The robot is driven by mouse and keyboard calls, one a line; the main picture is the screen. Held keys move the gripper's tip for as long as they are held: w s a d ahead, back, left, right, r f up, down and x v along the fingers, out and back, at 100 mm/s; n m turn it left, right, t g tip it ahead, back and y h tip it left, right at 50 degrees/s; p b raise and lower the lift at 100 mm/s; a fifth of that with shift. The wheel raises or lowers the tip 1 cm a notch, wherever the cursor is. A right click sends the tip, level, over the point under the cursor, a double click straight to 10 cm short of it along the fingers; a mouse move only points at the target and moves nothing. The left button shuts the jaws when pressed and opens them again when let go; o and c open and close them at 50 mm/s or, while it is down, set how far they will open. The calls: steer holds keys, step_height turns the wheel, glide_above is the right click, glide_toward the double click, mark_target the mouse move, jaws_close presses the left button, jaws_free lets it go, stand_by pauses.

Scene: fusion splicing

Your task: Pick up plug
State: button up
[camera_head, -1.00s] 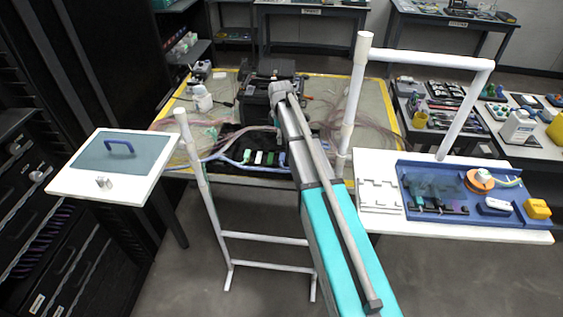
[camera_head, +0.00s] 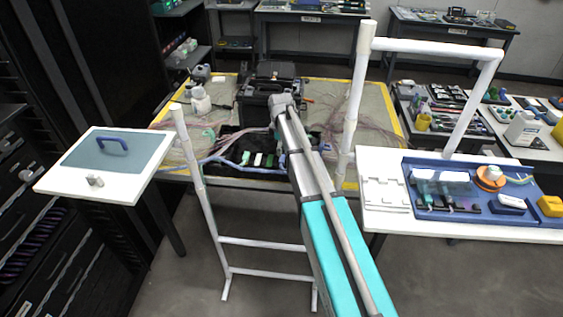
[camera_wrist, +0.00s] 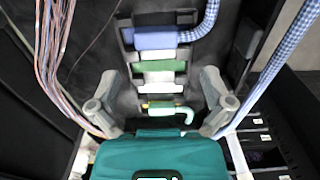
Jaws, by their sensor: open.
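In the wrist view, several plug-like pieces sit in a row on a dark panel: a blue one (camera_wrist: 155,39) joined to a blue braided cable, a green one (camera_wrist: 160,66), white ones between, and a small green and white one (camera_wrist: 166,113) nearest me. I cannot tell which is the task's plug. My gripper (camera_wrist: 160,84) is open, with a grey finger on each side of the row and nothing between the tips that is clearly gripped. In the head view the row (camera_head: 257,160) lies in a black tray; my arm hides most of my gripper.
Thin pinkish cables (camera_wrist: 62,70) run close to the left finger; blue braided cable (camera_wrist: 275,70) passes on the right. In the head view, a black case (camera_head: 262,100) stands behind the tray. White pipe frames (camera_head: 356,90) stand on both sides of my arm.

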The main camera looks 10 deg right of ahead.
mark_target(282, 158)
steer(key=f+b, duration=0.3)
steer(key=shift+w+d+f, duration=0.2)
steer(key=shift+w+d, duration=0.05)
steer(key=shift+f+b, duration=0.95)
steer(key=shift+b, duration=0.15)
steer(key=c, duration=0.9)
